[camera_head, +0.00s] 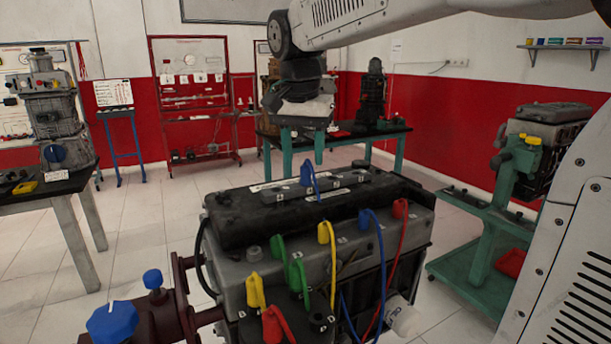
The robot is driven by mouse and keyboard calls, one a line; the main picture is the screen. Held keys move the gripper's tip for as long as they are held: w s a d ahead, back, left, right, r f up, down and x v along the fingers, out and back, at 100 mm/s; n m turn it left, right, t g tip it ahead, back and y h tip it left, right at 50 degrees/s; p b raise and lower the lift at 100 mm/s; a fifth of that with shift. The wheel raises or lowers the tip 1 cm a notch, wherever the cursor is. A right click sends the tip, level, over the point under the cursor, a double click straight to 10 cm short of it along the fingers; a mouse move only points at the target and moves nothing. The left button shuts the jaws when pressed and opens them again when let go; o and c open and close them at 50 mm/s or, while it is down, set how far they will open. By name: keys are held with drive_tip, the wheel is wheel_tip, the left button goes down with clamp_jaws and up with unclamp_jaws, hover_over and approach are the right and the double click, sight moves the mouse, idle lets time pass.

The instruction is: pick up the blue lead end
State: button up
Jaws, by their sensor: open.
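Two blue lead ends show on the engine (235,265). One blue lead end (307,174) stands up at the top of the black cover, with a short piece of blue lead curving down beside it. The other blue lead end (365,218) is at the right part of the grey front, its blue lead looping down the engine's right side. My gripper (303,138) hangs from my arm in the upper middle, above the first blue end in the picture and apart from it. It is open and holds nothing visible. Its fingertips are hard to separate from the teal table behind.
Green (279,247), yellow (326,232) and red (400,208) lead ends crowd the engine front. A blue knob (112,320) on a brown pipe stands at lower left. A teal-legged table (392,134) is behind, a green engine stand (480,260) at right.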

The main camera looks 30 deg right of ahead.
sight(305, 165)
drive_tip(key=f, duration=0.4)
drive_tip(key=shift+w+d+f, duration=0.15)
drive_tip(key=shift+w+d, duration=0.15)
drive_tip(key=shift+d, duration=0.1)
clamp_jaws()
drive_tip(key=shift+r, duration=0.65)
wheel_tip(305, 165, up, 2)
drive_tip(key=shift+r, duration=0.1)
drive_tip(key=s+a+r, duration=0.1)
drive_tip(key=s, duration=1.5)
drive_tip(key=shift+a+r, duration=0.15)
drive_tip(key=shift+r, duration=0.1)
